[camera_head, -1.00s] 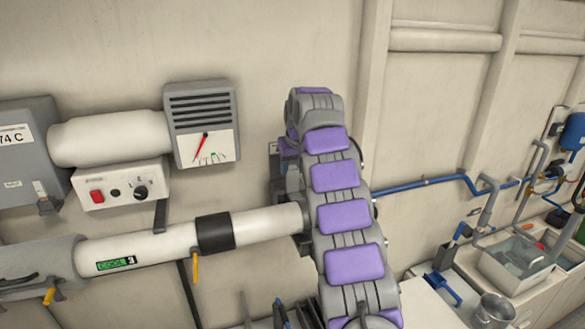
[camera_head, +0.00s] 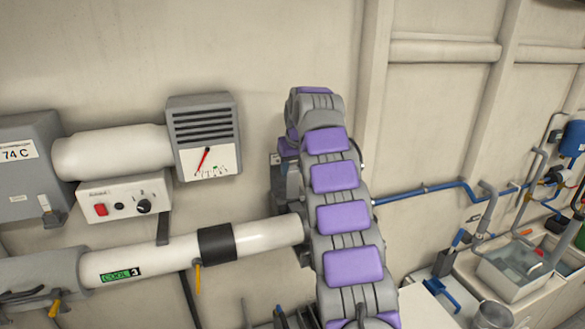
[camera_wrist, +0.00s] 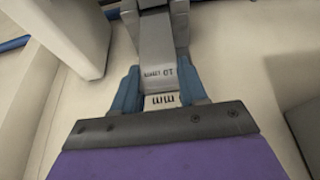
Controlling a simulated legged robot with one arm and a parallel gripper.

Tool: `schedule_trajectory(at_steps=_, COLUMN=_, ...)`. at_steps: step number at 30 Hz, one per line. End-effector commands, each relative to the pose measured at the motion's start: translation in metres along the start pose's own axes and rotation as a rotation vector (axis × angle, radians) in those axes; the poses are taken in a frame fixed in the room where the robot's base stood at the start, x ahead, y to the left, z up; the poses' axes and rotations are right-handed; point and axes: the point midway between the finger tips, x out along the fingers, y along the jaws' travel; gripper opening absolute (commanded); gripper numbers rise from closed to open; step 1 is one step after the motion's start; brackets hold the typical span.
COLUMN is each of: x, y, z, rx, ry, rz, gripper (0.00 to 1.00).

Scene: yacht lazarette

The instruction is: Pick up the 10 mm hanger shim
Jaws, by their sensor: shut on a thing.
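In the wrist view, my gripper (camera_wrist: 158,86) has its two blue fingers shut on the 10 mm hanger shim (camera_wrist: 157,72), a grey piece with "10" and "mm" markings between the fingers. The shim's far end runs up toward a grey part at the top of the view, and I cannot tell whether the two touch. In the head view, my purple and grey arm rises in the middle and hides the gripper and the shim.
A white pipe (camera_head: 150,258) with a black band and a "COOL 3" label runs to my arm. A gauge box (camera_head: 205,135) and a control box (camera_head: 125,198) are on the left wall. At right are a blue pipe (camera_head: 425,190) and a sink basin (camera_head: 515,275).

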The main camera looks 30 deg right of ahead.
Motion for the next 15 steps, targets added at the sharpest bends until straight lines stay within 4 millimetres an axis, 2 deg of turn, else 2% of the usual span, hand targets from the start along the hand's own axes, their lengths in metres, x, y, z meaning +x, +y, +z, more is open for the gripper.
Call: schedule_trajectory(at_steps=15, x=-0.019, y=0.000, z=-0.007, rx=0.001, ry=0.000, rz=0.000, gripper=0.09)
